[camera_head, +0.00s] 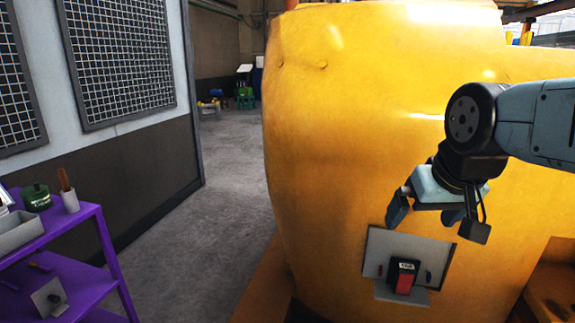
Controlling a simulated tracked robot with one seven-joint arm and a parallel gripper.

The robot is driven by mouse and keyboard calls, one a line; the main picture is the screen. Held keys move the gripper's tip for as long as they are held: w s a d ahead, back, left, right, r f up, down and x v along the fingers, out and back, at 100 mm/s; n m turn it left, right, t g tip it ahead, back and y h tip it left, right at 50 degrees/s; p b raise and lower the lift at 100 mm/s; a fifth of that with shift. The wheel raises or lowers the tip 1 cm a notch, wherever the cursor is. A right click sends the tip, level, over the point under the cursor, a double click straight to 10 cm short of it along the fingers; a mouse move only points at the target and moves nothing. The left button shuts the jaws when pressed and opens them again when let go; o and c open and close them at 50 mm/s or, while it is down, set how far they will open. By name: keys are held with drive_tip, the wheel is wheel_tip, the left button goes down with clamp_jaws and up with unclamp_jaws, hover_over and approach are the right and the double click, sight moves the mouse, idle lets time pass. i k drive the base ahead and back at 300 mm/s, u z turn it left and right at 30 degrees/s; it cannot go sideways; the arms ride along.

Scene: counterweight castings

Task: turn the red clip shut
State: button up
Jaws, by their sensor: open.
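The red clip (404,283) sits on a small black housing (403,266) with a pale label. The housing is on a grey metal plate (382,248) low on the yellow casting (340,150). My gripper (426,219) is above the plate, open and empty, with its fingers apart and pointing down. It does not touch the clip. Whether the clip is fully open or partly turned, I cannot tell from this view.
A purple shelf unit (112,262) stands at the left with a grey tray (20,233), a green tin (36,197) and small items. A wall with mesh panels (118,60) is behind it. Clear grey floor (215,230) runs between the shelf and the casting.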

sight(379, 271)
drive_tip(key=u, duration=2.05)
drive_tip(key=i, duration=0.1)
drive_tip(key=z, duration=3.65)
drive_tip(key=k, duration=0.4)
drive_tip(key=u, duration=1.05)
